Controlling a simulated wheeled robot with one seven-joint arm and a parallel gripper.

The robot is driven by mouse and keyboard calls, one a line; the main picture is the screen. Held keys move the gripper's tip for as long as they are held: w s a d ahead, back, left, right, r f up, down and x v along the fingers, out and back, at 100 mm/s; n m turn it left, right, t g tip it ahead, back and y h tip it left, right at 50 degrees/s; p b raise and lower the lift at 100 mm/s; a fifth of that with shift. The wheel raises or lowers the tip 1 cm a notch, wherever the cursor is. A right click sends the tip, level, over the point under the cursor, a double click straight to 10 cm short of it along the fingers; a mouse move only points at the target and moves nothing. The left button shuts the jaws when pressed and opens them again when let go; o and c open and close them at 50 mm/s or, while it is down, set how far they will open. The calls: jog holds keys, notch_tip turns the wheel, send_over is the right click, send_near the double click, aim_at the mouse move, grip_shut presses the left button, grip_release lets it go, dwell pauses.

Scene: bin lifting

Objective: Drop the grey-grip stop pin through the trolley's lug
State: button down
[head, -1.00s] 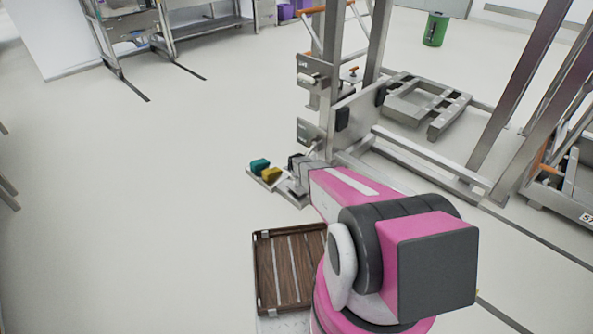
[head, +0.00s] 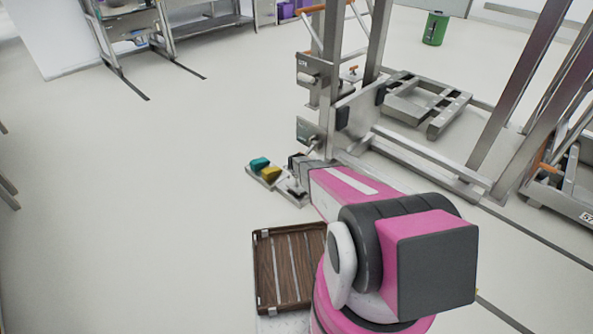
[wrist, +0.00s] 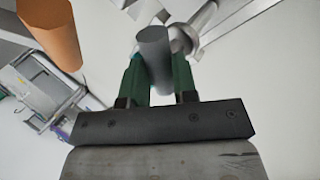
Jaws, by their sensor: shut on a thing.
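In the wrist view my gripper (wrist: 157,80) has its green fingers shut on the stop pin's grey cylindrical grip (wrist: 153,50). A bright metal rounded part (wrist: 182,40) shows just right of the grip; I cannot tell whether it touches the pin. The pin's lower end is hidden. In the head view my pink arm reaches toward the foot of the steel lift frame (head: 345,120) and hides the fingers and pin. I cannot make out the trolley's lug for certain.
A small pale tray (head: 262,180) on the floor holds a teal block (head: 260,163) and a yellow block (head: 271,173). A brown slatted wooden tray (head: 289,267) is in front. An orange cylinder (wrist: 52,30) shows in the wrist view. Open floor lies left.

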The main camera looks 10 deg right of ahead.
aim_at(297, 179)
jog(key=shift+f, duration=4.1)
dwell(1.4)
jog(key=c, duration=0.8)
grip_release()
jog(key=shift+r, duration=0.2)
jog(key=shift+r, duration=1.55)
